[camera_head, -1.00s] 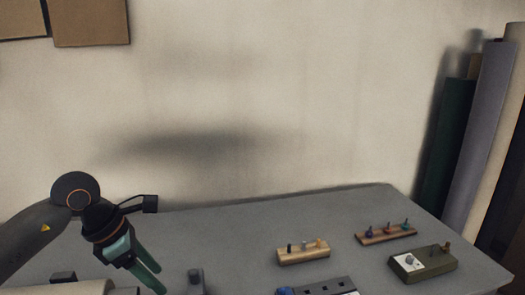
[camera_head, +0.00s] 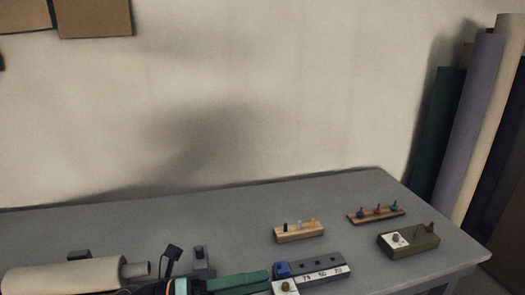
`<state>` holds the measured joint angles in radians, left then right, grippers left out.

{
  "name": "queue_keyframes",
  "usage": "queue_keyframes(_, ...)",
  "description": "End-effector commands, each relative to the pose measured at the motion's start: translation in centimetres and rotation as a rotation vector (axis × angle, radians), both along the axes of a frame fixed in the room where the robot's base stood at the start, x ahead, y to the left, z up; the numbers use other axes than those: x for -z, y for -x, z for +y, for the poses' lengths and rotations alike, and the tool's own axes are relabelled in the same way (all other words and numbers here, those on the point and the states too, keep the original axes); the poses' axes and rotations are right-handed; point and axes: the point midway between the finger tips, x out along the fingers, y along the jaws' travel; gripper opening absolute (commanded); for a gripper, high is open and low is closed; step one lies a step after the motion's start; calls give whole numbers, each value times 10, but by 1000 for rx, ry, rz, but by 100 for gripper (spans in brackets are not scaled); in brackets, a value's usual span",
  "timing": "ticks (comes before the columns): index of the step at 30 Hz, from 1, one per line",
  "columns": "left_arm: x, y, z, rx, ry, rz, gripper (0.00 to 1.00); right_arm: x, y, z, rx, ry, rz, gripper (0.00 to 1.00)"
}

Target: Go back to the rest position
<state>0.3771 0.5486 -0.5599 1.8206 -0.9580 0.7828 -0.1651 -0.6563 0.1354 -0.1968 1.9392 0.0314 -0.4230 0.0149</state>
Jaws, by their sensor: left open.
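My left gripper (camera_head: 250,283) is at the bottom edge of the view, low over the front of the grey table (camera_head: 350,200). Its green fingers point right, and their tips end close to the blue piece on a grey block (camera_head: 322,268) with numbered white labels. I cannot tell whether they touch it. The fingers are open and I see nothing held, though their lower part is cut off by the frame. My right gripper is out of view.
A cream roll (camera_head: 70,276) lies at the front left. A pale wooden peg block (camera_head: 299,232), a brown peg strip (camera_head: 375,216) and an olive box (camera_head: 408,241) stand on the right. Tall fabric rolls (camera_head: 465,120) lean at the far right. The table's back left is clear.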

Motion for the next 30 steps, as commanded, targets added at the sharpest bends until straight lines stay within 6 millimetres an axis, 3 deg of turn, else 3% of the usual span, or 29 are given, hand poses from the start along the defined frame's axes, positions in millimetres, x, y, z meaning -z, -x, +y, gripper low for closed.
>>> queue_keyframes(2, -1, -8, 6, -110, 174, 199, 59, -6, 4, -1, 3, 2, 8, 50)
queue_keyframes(5, 12, -23, 25, -263, 366, 451, 59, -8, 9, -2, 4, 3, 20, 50)
queue_keyframes(8, 44, -33, 52, -430, 535, 721, 59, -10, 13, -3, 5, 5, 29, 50)
queue_keyframes(11, 94, -30, 82, -609, 682, 1002, 59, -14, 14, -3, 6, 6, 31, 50)
queue_keyframes(14, 154, -7, 110, -797, 807, 1292, 59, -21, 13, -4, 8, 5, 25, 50)
queue_keyframes(18, 232, 49, 137, -1036, 933, 1653, 59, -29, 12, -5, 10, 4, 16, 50)
queue_keyframes(21, 269, 90, 146, -1157, 985, 1837, 59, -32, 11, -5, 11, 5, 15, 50)
queue_keyframes(25, 294, 127, 150, -1253, 1020, 1983, 59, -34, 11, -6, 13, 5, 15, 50)
queue_keyframes(30, 303, 142, 152, -1289, 1030, 2038, 59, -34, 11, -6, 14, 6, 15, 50)
